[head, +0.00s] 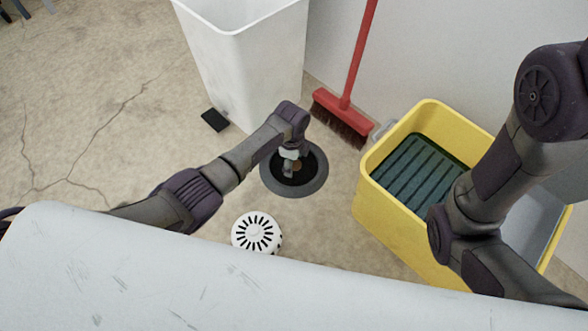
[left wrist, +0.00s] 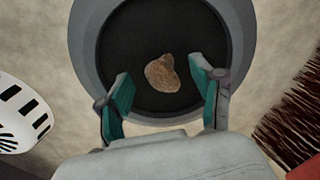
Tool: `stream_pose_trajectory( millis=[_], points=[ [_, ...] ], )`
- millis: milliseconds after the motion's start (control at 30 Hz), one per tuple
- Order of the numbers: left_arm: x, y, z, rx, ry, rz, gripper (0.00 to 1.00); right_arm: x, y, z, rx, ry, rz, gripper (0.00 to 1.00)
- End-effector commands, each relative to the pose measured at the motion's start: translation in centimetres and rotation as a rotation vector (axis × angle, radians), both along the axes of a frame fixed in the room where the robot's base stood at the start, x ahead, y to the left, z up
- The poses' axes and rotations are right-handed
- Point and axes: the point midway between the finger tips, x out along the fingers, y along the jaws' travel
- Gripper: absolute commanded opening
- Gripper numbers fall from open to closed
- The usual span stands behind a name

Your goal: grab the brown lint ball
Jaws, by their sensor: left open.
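The brown lint ball (left wrist: 163,74) lies on the dark inside of a round grey-rimmed drain (left wrist: 86,50), seen in the left wrist view. In the head view the drain (head: 310,184) is set in the floor, and a small brown bit of the lint ball (head: 297,166) shows by the fingers. My left gripper (left wrist: 165,88) is open above the drain, its two teal-padded fingers either side of the lint ball in the picture, with no visible contact. In the head view my left gripper (head: 290,166) points down over the drain. My right gripper is out of view; only its arm shows.
A white slotted cover (head: 256,233) sits on the floor near the drain. A red broom (head: 343,115) leans at the wall. A yellow bucket (head: 395,215) stands right, a white bin (head: 245,70) behind. A dark flat object (head: 215,120) lies beside the bin.

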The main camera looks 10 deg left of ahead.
Motion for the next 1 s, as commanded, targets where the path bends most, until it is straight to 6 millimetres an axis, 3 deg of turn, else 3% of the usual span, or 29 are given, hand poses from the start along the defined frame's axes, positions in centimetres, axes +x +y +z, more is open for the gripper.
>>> stream_pose_trajectory(
  millis=[33, 300, 567, 1000],
  points=[
    [0.07, -0.03, -0.90, 0.000, -0.001, 0.000, 0.66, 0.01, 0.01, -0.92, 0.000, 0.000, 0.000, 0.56],
    [0.08, -0.03, -0.79, 0.000, -0.002, 0.000, 0.66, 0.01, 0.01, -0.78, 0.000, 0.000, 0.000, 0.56],
    [0.07, -0.02, -0.81, 0.000, -0.001, 0.000, 0.26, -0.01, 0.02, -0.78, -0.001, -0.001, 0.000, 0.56],
    [0.06, 0.00, -0.53, 0.000, -0.001, 0.000, 0.25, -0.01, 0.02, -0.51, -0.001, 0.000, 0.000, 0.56]
  ],
)
